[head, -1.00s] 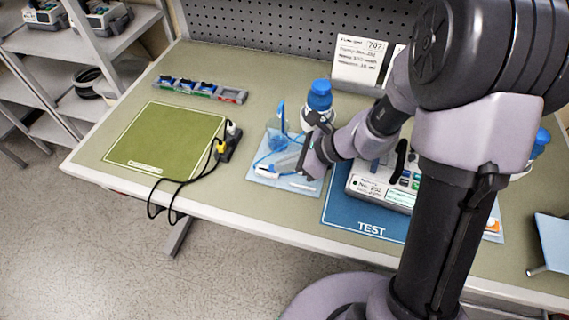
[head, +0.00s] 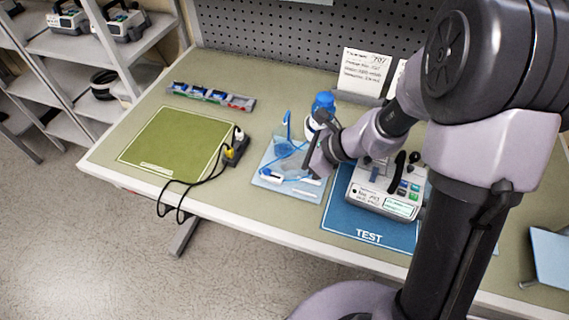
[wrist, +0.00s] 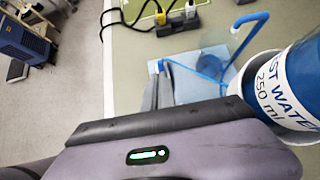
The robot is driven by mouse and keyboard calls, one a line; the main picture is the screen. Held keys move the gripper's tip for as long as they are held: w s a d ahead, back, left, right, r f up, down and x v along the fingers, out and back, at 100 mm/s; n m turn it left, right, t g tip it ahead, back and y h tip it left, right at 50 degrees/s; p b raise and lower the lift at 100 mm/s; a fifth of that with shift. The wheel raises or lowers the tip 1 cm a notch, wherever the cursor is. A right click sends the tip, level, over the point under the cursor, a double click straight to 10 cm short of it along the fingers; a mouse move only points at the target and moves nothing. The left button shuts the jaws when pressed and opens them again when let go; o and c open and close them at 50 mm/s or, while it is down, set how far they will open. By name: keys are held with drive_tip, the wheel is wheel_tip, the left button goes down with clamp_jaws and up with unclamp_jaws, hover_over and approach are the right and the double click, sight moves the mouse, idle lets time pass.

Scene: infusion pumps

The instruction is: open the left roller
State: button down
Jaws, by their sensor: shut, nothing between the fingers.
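A light blue mat (head: 283,184) carries a looped blue tube (head: 287,153) and a small white-and-blue piece (head: 271,175) at its front left, which may be the left roller. I cannot tell whether the roller is open or closed. My gripper (head: 306,168) is shut and empty, low over the right part of the mat. In the wrist view my gripper (wrist: 158,86) points at the mat (wrist: 190,88), with the blue tube (wrist: 206,75) just right of the fingers. A small blue-and-white bit (wrist: 153,66) shows left of the fingertips, partly hidden.
A blue-capped bottle (head: 322,106) stands behind my gripper and fills the wrist view's right (wrist: 280,92). A pump (head: 383,190) sits on the blue TEST mat (head: 345,222) at right. A black power strip (head: 237,150) and green mat (head: 177,141) lie left. A parts tray (head: 212,96) is behind.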

drive_tip(key=p+v, duration=0.2)
drive_tip(key=v, duration=0.6)
drive_tip(key=shift+w, duration=0.15)
